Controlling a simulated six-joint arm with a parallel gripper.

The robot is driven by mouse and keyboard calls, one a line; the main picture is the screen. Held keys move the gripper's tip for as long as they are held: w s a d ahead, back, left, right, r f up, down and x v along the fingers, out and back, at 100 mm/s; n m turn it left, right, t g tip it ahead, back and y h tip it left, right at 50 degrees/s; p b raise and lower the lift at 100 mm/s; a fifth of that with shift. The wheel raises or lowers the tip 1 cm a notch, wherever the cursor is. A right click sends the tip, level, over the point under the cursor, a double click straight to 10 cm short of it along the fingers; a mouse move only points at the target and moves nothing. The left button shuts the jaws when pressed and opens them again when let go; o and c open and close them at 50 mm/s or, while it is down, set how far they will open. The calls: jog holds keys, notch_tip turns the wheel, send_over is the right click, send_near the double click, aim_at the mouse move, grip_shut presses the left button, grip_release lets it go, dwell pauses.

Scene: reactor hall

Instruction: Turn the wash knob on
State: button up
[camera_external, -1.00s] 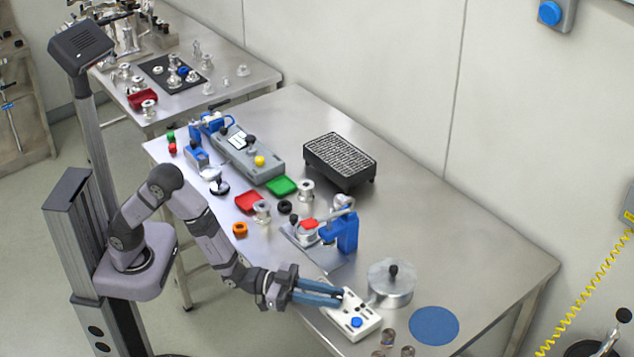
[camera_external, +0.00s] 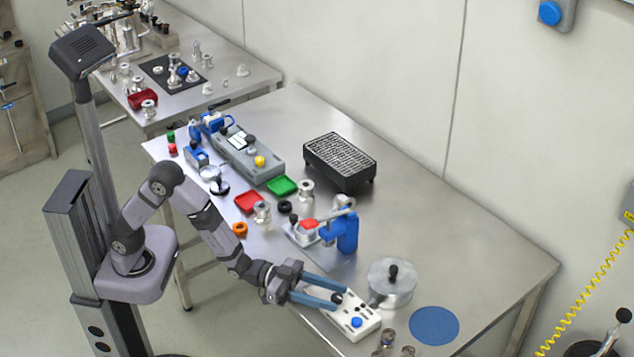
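A white control box (camera_external: 352,318) lies near the front edge of the steel table, with a blue button (camera_external: 356,322) and a small black knob (camera_external: 337,298). No label is readable, so I cannot confirm that this black knob is the wash knob. My gripper (camera_external: 341,296) has two blue fingers reaching over the left end of the box. The fingers are apart, with the black knob showing between their tips. I cannot tell whether either finger touches it. The fingers hide part of the box's left end.
A lidded metal pot (camera_external: 391,284) stands close behind the white box. A blue clamp stand (camera_external: 346,232) is behind my gripper. Small metal cups (camera_external: 388,338) stand right of the box, and a blue disc (camera_external: 434,326) lies beyond. The table's right side is clear.

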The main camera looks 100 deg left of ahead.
jog(key=shift+b+v, duration=0.75)
jog(key=shift+v, duration=2.95)
